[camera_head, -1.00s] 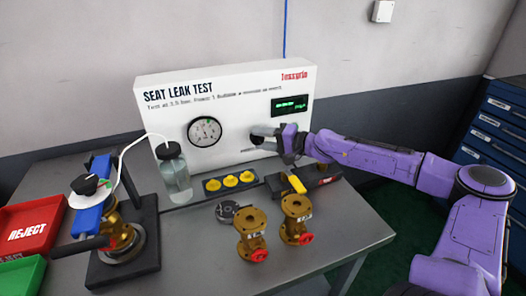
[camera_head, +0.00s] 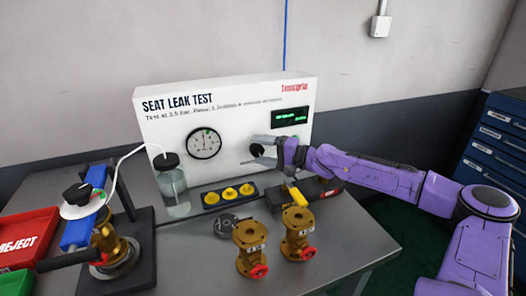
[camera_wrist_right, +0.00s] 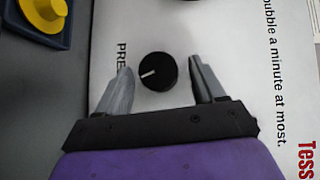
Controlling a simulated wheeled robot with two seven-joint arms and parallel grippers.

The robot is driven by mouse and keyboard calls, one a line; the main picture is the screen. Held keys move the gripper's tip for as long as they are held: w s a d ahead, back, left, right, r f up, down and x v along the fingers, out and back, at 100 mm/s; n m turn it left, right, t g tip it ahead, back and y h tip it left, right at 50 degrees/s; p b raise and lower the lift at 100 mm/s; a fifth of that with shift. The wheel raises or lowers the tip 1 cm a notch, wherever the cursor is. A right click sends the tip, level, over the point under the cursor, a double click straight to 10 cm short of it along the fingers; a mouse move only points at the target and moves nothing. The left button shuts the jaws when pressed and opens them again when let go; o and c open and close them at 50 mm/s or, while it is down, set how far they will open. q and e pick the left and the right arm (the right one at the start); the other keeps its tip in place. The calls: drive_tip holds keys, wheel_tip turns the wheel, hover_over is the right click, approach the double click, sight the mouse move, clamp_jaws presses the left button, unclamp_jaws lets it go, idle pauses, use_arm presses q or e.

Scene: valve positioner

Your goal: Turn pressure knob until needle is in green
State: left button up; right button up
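The black pressure knob (camera_wrist_right: 158,71) with a white pointer line sits on the white test panel. In the head view the knob (camera_head: 257,150) shows between my right gripper's fingers. My right gripper (camera_head: 264,150) is open, one finger on either side of the knob. In the right wrist view the gripper (camera_wrist_right: 161,83) has a visible gap between each finger and the knob. The round pressure gauge (camera_head: 204,143) is on the panel left of the knob. Its needle looks roughly upright, with a small green mark near the top; whether they meet is too small to tell. My left gripper is out of view.
A green-lit display (camera_head: 291,117) is above the knob. Below the panel stand a glass bottle (camera_head: 171,178), a tray of yellow caps (camera_head: 229,194) and two brass valves (camera_head: 298,235). A clamped valve (camera_head: 106,240) and a red reject tray (camera_head: 25,233) are at the left.

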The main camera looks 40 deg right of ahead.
drive_tip(key=f+p+v, duration=0.1)
drive_tip(key=p+v, duration=0.7)
drive_tip(key=v, duration=0.2)
drive_tip(key=shift+s+d+r+p, duration=0.2)
drive_tip(key=shift+s+r+p, duration=0.1)
drive_tip(key=shift+r+p, duration=0.15)
drive_tip(key=shift+r, duration=0.1)
